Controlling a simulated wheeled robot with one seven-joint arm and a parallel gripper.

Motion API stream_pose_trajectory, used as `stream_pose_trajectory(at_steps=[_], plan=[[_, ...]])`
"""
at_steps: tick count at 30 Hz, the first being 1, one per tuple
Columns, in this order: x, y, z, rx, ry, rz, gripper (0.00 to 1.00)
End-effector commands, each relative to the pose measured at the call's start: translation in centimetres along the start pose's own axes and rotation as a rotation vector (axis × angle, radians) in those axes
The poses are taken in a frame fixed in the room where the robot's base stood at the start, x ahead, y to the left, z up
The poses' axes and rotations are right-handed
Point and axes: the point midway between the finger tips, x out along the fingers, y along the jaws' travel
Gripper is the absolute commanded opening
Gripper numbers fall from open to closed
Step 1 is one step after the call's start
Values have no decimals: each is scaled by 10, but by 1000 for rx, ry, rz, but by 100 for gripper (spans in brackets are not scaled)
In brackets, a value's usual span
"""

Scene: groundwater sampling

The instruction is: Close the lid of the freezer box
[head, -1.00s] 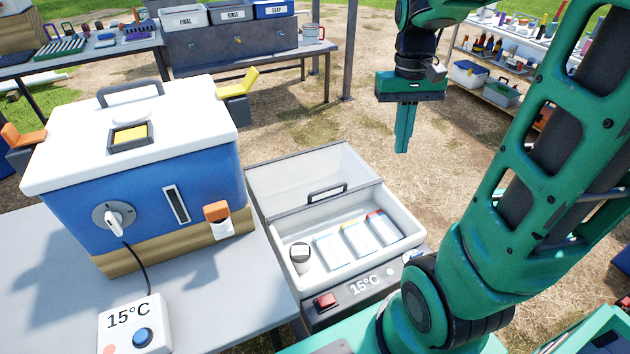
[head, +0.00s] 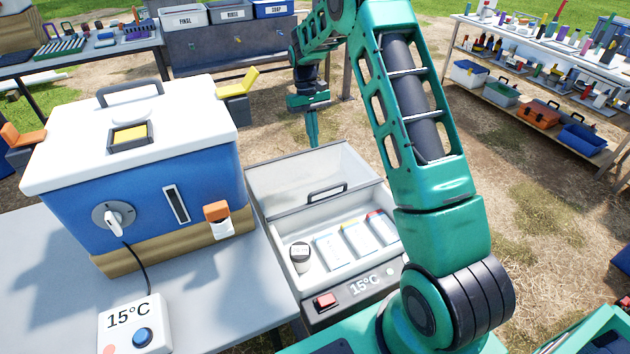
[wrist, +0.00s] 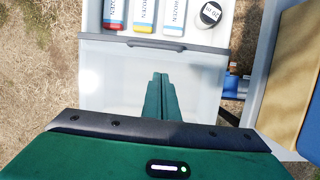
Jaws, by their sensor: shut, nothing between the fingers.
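The freezer box (head: 335,303) is a low white and grey chest with a 15°C display, right of the table in the head view. Its front part is open, showing frozen packs (head: 358,237) and a dark-capped jar (head: 300,256). The pale translucent lid (head: 295,183) lies toward the back, its dark handle (head: 327,193) along the edge nearest the packs. My gripper (head: 313,145) is shut and empty, pointing down by the lid's far edge. In the wrist view, the fingers (wrist: 161,78) overlap the lid (wrist: 112,85), short of the handle (wrist: 175,46); contact cannot be told.
A blue cooler (head: 150,190) with a white top stands on the grey table (head: 225,295) left of the freezer box. A 15°C control box (head: 135,325) sits in front of it. A wash bench (head: 240,45) and shelves (head: 540,95) stand behind, with open ground between.

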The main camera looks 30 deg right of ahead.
Motion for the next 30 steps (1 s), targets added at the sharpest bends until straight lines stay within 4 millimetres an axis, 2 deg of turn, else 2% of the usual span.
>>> stream_pose_trajectory(at_steps=[3,8,14,27,30], plan=[[17,-9,-19,-25,-13,-3,0],[27,-14,-28,-38,-19,-6,0],[46,-14,-27,-38,-21,-6,0],[127,-15,-25,-38,-22,-6,0],[132,-14,-12,-38,-21,-6,0]])
